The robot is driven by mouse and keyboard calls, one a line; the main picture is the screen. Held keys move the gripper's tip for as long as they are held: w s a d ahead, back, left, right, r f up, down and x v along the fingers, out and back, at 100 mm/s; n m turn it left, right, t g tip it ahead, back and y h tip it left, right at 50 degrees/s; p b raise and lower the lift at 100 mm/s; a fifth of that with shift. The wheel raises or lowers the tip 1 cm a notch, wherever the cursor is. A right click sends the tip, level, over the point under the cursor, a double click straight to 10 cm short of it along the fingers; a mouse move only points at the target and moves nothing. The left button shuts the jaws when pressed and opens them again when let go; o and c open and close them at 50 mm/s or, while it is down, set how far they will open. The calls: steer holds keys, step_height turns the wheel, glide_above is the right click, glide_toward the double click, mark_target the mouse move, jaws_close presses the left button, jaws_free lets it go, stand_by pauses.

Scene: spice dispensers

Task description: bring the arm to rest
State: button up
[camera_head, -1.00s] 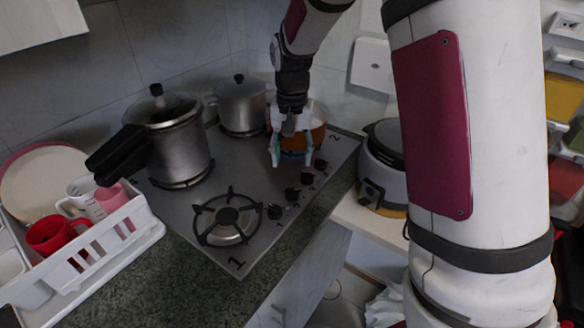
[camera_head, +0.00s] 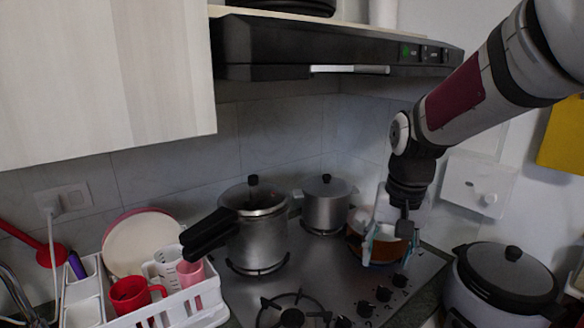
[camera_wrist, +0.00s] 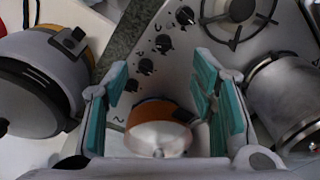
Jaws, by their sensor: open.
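My gripper (camera_head: 383,243) is over the right rear part of the stove in the head view. In the wrist view my gripper (camera_wrist: 165,95) has its teal-padded fingers spread apart with nothing held between them. Below and between the fingers is an orange pot (camera_wrist: 158,112) with a pale top. The same orange pot (camera_head: 356,243) shows in the head view, partly hidden behind my gripper. I cannot tell whether the fingers touch the pot. My arm reaches in from the upper right.
A pressure cooker (camera_head: 257,235) and a steel pot (camera_head: 325,207) stand left of my gripper. A range hood (camera_head: 340,60) hangs above. A rice cooker (camera_head: 505,285) is at the right. A white dish rack (camera_head: 190,307) with cups is at the left. The front burner (camera_head: 292,317) is bare.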

steer(key=s+r+n+t, duration=0.1)
steer(key=s+r+t, duration=0.1)
steer(key=s, duration=0.8)
steer(key=s+r+n+t, duration=0.1)
steer(key=s+r, duration=0.3)
steer(key=s, duration=0.6)
steer(key=shift+s+d+r+n+t, duration=0.15)
steer(key=shift+s+r+n+t, duration=0.25)
steer(key=shift+n, duration=0.4)
